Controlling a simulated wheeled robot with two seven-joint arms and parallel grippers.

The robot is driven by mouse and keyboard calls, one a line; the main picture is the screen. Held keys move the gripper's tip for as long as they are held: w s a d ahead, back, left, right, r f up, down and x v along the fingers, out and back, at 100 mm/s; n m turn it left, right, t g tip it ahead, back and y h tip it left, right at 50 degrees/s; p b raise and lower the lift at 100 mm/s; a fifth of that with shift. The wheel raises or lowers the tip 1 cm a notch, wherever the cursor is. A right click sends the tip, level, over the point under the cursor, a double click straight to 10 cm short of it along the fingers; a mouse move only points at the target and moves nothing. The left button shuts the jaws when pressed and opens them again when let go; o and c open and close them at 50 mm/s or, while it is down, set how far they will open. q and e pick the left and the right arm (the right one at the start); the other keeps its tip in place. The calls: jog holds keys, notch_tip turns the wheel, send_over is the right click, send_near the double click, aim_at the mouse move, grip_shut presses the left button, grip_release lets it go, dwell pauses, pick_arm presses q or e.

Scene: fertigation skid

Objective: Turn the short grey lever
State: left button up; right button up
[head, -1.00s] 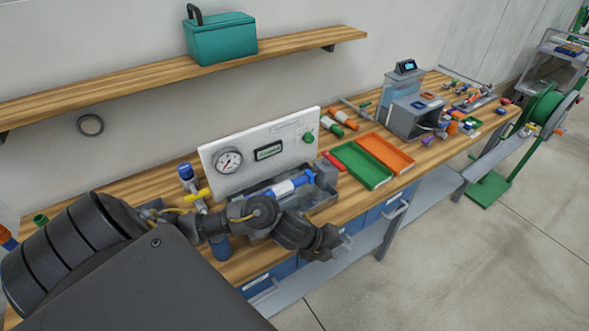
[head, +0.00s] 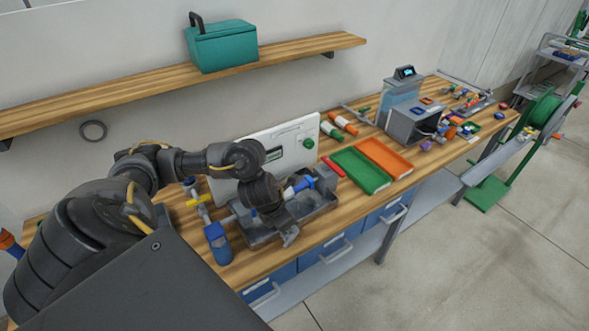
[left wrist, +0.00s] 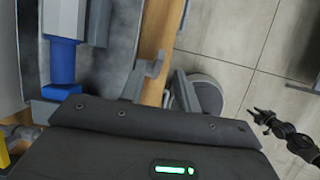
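I cannot clearly make out the short grey lever in either view; my left arm covers part of the skid. The white panel (head: 300,130) stands behind a grey tray (head: 318,212), with a blue-and-white fitting (head: 300,185) partly hidden by my gripper. A blue fitting also shows in the left wrist view (left wrist: 62,62). My left gripper (head: 288,236) points down over the tray's front edge. In the left wrist view its grey fingers (left wrist: 168,84) stand apart with nothing visible between them. My right gripper (left wrist: 263,120) shows small over the floor, its fingers too small to judge.
A wooden shelf (head: 130,83) with a teal box (head: 222,47) hangs above. Open floor lies in front.

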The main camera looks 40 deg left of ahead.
pick_arm(q)
jog(key=x, duration=0.6)
grip_shut()
